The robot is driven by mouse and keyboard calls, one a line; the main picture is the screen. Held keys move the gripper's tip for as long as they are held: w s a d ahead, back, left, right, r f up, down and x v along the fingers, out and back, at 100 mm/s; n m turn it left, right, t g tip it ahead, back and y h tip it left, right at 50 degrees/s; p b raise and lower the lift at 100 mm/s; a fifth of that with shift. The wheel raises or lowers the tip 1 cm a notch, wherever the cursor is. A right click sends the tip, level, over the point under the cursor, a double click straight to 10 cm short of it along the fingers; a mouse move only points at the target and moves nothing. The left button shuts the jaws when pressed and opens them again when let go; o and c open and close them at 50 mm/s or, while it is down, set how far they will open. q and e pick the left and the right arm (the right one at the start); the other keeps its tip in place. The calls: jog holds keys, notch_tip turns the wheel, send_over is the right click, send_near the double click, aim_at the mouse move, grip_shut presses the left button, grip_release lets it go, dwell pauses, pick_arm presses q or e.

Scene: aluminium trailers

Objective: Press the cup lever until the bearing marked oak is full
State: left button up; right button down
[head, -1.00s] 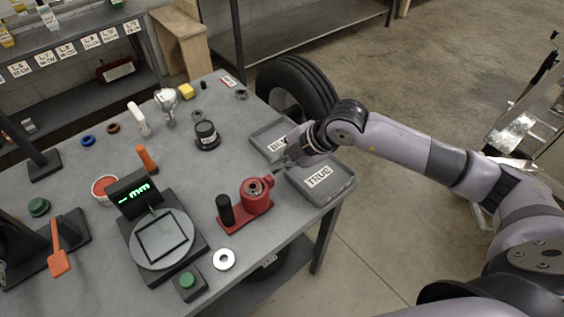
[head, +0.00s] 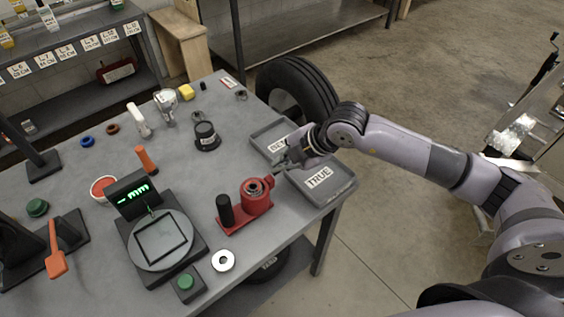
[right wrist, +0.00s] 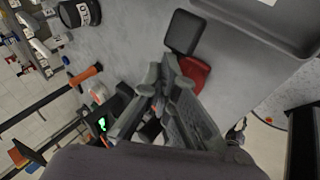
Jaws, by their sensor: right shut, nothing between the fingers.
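A red fixture (head: 257,203) stands on the table with a ring-shaped bearing (head: 254,187) in its round cup and an upright black cylinder (head: 225,209) on its base. I cannot read any oak mark on it, nor tell which part is the cup lever. My right gripper (head: 281,164) is shut and empty, just behind and right of the red cup, over the grey trays. In the right wrist view my shut fingers (right wrist: 160,85) partly hide the red fixture (right wrist: 196,72). My left gripper is not in view.
Grey trays marked TRUE (head: 345,188) and another word (head: 262,131) sit at the table's right edge. A measuring unit with a green display (head: 133,194), a white ring (head: 223,260), a black labelled piece (head: 206,137) and an orange lever (head: 56,260) stand around.

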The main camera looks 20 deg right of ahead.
jog(key=shift+s+f, duration=0.1)
jog(key=shift+s, duration=0.05)
jog(key=shift+a+r+p, duration=0.25)
jog(key=shift+r+p, duration=0.25)
jog(key=shift+r, duration=0.2)
jog(key=shift+a+r+p, duration=0.2)
jog(key=shift+r+p, duration=0.3)
jog(key=shift+r, duration=0.2)
jog(key=shift+r, duration=0.15)
jog(key=r+p, duration=0.1)
jog(key=a+r+p, duration=0.1)
jog(key=r, duration=0.1)
jog(key=r+p, duration=0.1)
jog(key=shift+s+a+r, duration=0.2)
jog(key=shift+s+r, duration=0.05)
jog(key=shift+r, duration=0.05)
jog(key=shift+d, duration=0.1)
